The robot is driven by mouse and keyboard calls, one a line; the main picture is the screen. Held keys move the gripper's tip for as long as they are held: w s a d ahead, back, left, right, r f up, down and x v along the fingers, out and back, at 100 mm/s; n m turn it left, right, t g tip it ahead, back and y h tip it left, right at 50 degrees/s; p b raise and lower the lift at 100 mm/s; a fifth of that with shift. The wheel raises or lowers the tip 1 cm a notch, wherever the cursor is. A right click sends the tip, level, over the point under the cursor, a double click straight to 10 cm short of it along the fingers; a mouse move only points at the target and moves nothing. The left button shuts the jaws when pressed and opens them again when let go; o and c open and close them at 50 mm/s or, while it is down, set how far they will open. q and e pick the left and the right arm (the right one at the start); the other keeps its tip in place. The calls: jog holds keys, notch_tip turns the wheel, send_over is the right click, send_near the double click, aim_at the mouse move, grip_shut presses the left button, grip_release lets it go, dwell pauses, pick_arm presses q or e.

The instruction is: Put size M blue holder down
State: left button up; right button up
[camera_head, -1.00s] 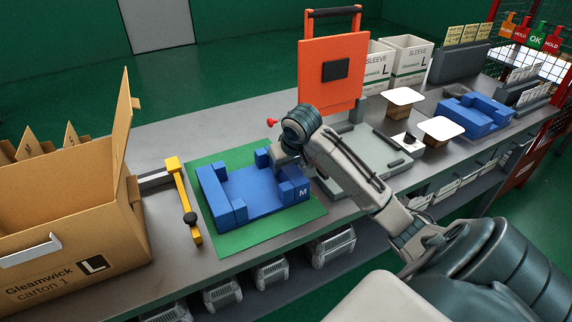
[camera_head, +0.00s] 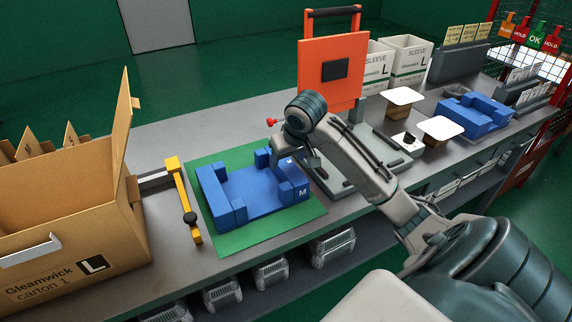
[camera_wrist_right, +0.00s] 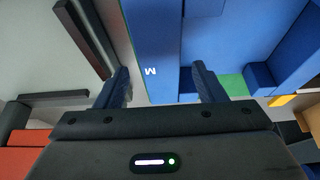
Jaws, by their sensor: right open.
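The size M blue holder (camera_head: 250,192) sits flat on the green mat (camera_head: 240,237), with a white M on its right block. In the right wrist view, its M-marked wall (camera_wrist_right: 155,45) runs up between my spread fingers. My right gripper (camera_wrist_right: 162,84) is open, with a finger on either side of that wall's line and nothing gripped. In the head view, my right gripper (camera_head: 284,150) is at the holder's right rear end, partly hidden by its own wrist. Whether the fingertips touch the holder cannot be told. My left gripper is not in view.
An open carton (camera_head: 70,230) and a yellow clamp bar (camera_head: 184,200) stand left of the mat. An orange panel (camera_head: 333,70) rises behind a grey tray (camera_head: 335,178) on the right. Another blue holder (camera_head: 475,117) and white-topped stands (camera_head: 441,128) are farther right.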

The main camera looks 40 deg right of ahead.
jog(key=p+v, duration=0.1)
jog(key=v, duration=0.6)
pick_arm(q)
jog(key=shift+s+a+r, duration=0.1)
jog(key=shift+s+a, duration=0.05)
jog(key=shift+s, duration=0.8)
pick_arm(e)
jog(key=shift+s+a+r, duration=0.1)
jog(key=shift+s+r, duration=0.2)
jog(key=shift+r, duration=0.25)
jog(key=shift+f, duration=0.1)
